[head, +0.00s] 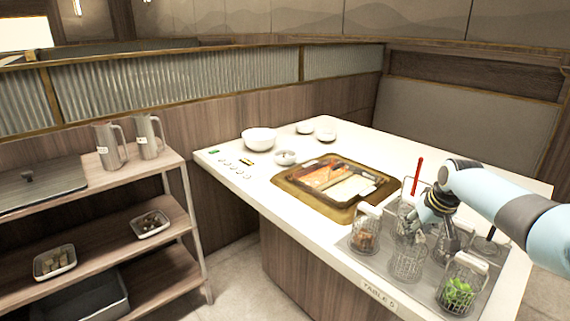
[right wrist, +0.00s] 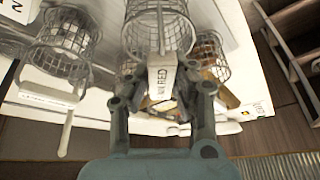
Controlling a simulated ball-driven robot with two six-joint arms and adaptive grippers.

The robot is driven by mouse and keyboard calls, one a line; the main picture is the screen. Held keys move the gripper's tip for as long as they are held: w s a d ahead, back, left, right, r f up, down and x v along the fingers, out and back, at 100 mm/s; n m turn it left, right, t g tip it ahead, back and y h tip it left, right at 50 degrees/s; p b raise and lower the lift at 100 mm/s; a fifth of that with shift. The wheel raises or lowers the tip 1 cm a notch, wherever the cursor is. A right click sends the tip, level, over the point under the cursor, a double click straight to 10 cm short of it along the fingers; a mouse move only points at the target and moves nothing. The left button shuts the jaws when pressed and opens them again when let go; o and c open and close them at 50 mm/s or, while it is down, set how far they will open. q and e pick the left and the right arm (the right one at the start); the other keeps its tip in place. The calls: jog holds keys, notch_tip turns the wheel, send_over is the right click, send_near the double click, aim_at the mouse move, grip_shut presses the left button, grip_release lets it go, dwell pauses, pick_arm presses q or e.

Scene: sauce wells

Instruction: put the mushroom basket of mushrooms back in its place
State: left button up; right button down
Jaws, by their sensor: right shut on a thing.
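Several wire mesh baskets with pale handles stand at the near right of the table in the head view. One holds brown pieces (head: 365,238); I cannot tell whether they are mushrooms. One holds green leaves (head: 458,292). My right gripper (head: 435,207) is over this group. In the right wrist view, my right gripper (right wrist: 161,100) is shut on the pale, labelled handle of a wire basket (right wrist: 158,28); the label is only partly readable and no contents can be made out. Another wire basket (right wrist: 208,48) with brown contents is beside it. My left gripper is out of view.
A hotpot or grill inset (head: 335,185) with trays lies mid-table. White bowls (head: 259,139) stand at the back. A wooden shelf unit (head: 165,222) at left carries metal jugs (head: 108,148) and small trays. A red stick (head: 417,172) rises beside my right gripper. Neighbouring baskets stand close together.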

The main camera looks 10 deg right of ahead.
jog(key=shift+f, duration=0.35)
dwell(0.7)
jog(key=shift+c, duration=1.4)
grip_release()
notch_tip(320, 180, up, 11)
jog(key=p, duration=1)
jog(key=shift+f, duration=0.1)
